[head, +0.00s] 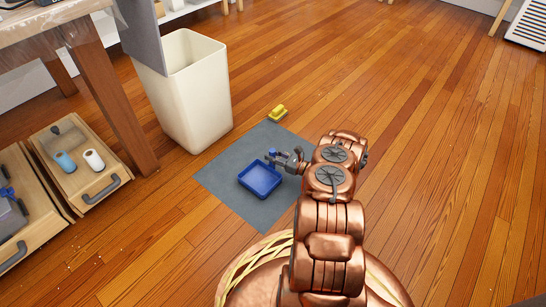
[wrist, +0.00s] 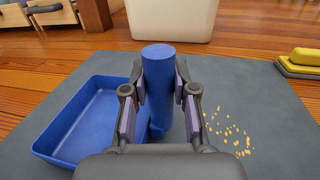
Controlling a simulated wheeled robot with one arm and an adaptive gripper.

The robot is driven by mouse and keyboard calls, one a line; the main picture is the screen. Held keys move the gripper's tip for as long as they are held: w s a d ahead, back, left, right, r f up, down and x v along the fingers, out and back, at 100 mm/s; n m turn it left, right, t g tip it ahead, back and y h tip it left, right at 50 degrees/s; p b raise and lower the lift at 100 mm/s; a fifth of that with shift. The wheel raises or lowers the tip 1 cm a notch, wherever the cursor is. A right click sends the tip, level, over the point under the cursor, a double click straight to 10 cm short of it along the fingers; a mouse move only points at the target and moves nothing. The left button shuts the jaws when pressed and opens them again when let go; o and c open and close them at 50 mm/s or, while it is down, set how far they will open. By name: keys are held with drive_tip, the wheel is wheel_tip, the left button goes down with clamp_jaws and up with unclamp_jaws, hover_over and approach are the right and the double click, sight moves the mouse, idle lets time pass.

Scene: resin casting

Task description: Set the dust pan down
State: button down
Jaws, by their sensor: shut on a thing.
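The blue dust pan (head: 261,179) is over the grey mat (head: 227,179) in the head view, close to its surface. I cannot tell whether it touches the mat. In the wrist view its tray (wrist: 88,117) is at the left and its upright round handle (wrist: 158,90) is in the middle. My gripper (head: 282,159) is shut on this handle, with a finger on each side of it in the wrist view (wrist: 158,105). The pan looks about level, and its tray looks empty.
Yellow crumbs (wrist: 230,129) lie on the mat right of the handle. A yellow brush or block with a grey base (head: 278,113) rests at the mat's far corner. A cream bin (head: 192,92) stands behind the mat. Open drawers (head: 84,165) are at the left. Floor at right is clear.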

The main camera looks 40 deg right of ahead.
drive_tip(key=shift+f, duration=0.1)
drive_tip(key=c, duration=0.9)
unclamp_jaws()
